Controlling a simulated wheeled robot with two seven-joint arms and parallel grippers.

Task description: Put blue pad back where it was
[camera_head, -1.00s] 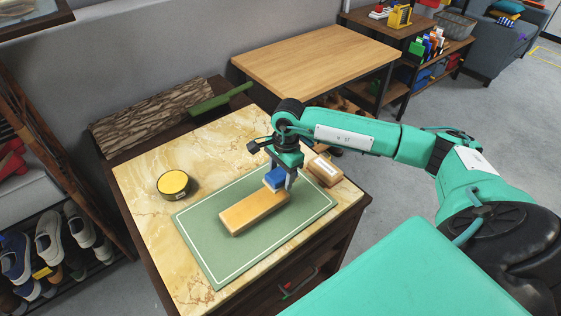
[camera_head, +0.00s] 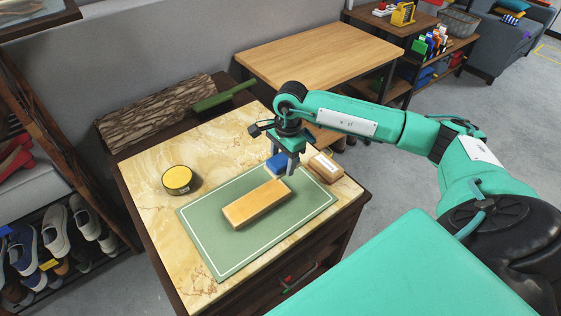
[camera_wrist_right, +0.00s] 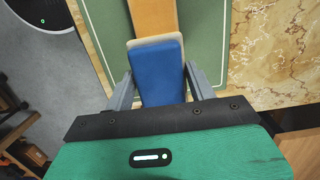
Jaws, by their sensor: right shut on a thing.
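The blue pad (camera_head: 276,163) is gripped by my right gripper (camera_head: 283,169) near the far edge of the green mat. In the right wrist view the blue pad (camera_wrist_right: 158,72) sits between the two grey fingers of the gripper (camera_wrist_right: 161,86), with a pale layer showing at its far end. A long wooden block (camera_head: 257,204) lies on the green mat (camera_head: 215,245), nearer than the pad in the head view. Whether the pad touches the surface below is hard to tell. My left gripper is not in view.
A smaller wooden block with a white label (camera_head: 326,167) lies right of the gripper. A round yellow-topped tin (camera_head: 177,179) stands on the marble top (camera_head: 150,150) at left. The mat's near left part is clear.

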